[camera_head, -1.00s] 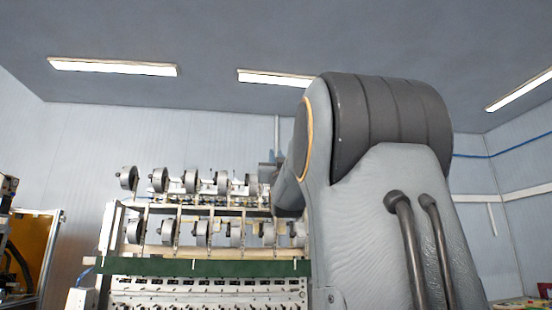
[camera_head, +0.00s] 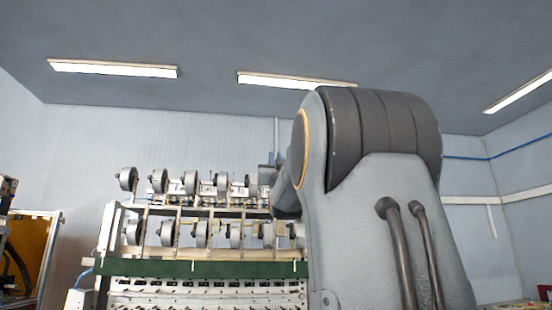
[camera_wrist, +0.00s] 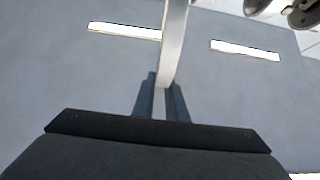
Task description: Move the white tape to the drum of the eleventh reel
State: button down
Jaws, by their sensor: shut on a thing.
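My gripper (camera_wrist: 161,98) shows in the wrist view with its two fingers close together on a long pale strip, which looks like the white tape (camera_wrist: 173,40). The strip runs from between the fingers up to the top edge of the picture. In the head view my arm covers most of the gripper area and the tape cannot be made out. Grey reels stand in an upper row (camera_head: 191,182) and a lower row (camera_head: 202,234) on the winder's rack. Parts of reels also show at the top right of the wrist view (camera_wrist: 303,17). I cannot tell which reel is the eleventh.
The winder's green beam (camera_head: 200,268) crosses below the reels, with a pale perforated panel (camera_head: 205,290) under it. My arm hides the rack's right end. An orange-panelled machine (camera_head: 32,250) stands at the far left. The space above the upper reels looks clear.

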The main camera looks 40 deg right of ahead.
jog(key=shift+w+d+p, duration=0.25)
jog(key=shift+w+d, duration=0.4)
jog(key=shift+w, duration=0.4)
jog(key=shift+w+d+p, duration=0.25)
jog(key=shift+w+d, duration=0.35)
jog(key=shift+w, duration=0.4)
jog(key=shift+w+d+p, duration=0.25)
jog(key=shift+w+d, duration=0.4)
jog(key=shift+w, duration=0.4)
jog(key=w+d+p, duration=0.3)
jog(key=w+d, duration=0.1)
jog(key=w, duration=0.2)
jog(key=shift+w+p, duration=0.3)
jog(key=shift+w, duration=0.1)
jog(key=shift+d, duration=0.1)
jog(key=shift+s+d, duration=0.35)
jog(key=shift+d, duration=0.25)
dwell(0.4)
jog(key=shift+s+d, duration=0.2)
jog(key=shift+d, duration=0.1)
jog(key=shift+s+d, duration=0.35)
jog(key=shift+d, duration=0.2)
jog(key=shift+s+d, duration=0.2)
jog(key=shift+d, duration=0.1)
